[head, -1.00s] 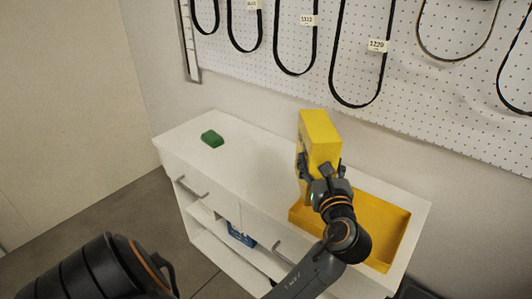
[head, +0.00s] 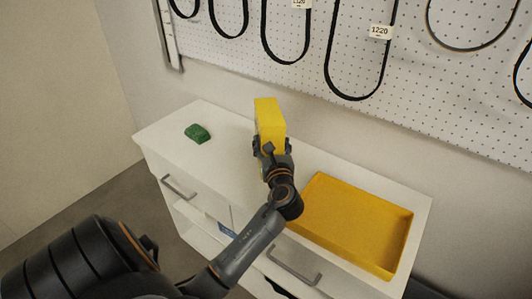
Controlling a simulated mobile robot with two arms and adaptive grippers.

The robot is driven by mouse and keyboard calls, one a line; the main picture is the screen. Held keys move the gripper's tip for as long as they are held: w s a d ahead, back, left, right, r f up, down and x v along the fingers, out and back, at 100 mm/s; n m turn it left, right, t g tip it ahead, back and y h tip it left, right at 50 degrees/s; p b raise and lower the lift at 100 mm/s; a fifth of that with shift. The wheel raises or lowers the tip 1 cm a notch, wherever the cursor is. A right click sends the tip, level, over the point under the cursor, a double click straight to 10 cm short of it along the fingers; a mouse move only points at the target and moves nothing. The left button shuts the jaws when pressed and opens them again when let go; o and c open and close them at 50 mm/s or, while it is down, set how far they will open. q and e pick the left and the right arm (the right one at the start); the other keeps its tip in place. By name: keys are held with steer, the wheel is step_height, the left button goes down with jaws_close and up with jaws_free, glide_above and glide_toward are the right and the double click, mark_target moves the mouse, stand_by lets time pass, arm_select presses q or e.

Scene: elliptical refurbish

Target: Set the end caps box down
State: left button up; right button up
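The yellow end caps box (head: 269,115) is upright over the middle of the white cabinet top (head: 226,140), left of the yellow tray. My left gripper (head: 272,148) is at the near side of the box, its fingers around the box's lower part, and appears shut on it. The gripper hides the bottom of the box, so I cannot tell whether it touches the cabinet top. My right gripper is not in view.
An empty yellow tray (head: 408,246) lies on the right part of the cabinet top. A small green object (head: 197,133) lies at the left. White surface between it and the box is clear. A pegboard (head: 440,90) with hanging black belts stands behind.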

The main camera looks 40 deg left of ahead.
arm_select(q)
steer(key=shift+a+f, duration=0.45)
steer(key=shift+a, duration=0.05)
steer(key=f, duration=0.1)
steer(key=a+f, duration=0.1)
steer(key=f, duration=0.1)
steer(key=shift+f, duration=0.5)
steer(key=shift+d, duration=0.15)
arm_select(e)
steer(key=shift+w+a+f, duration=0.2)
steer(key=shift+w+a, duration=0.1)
arm_select(q)
steer(key=o, duration=1.5)
steer(key=shift+f, duration=0.2)
steer(key=shift+r, duration=0.15)
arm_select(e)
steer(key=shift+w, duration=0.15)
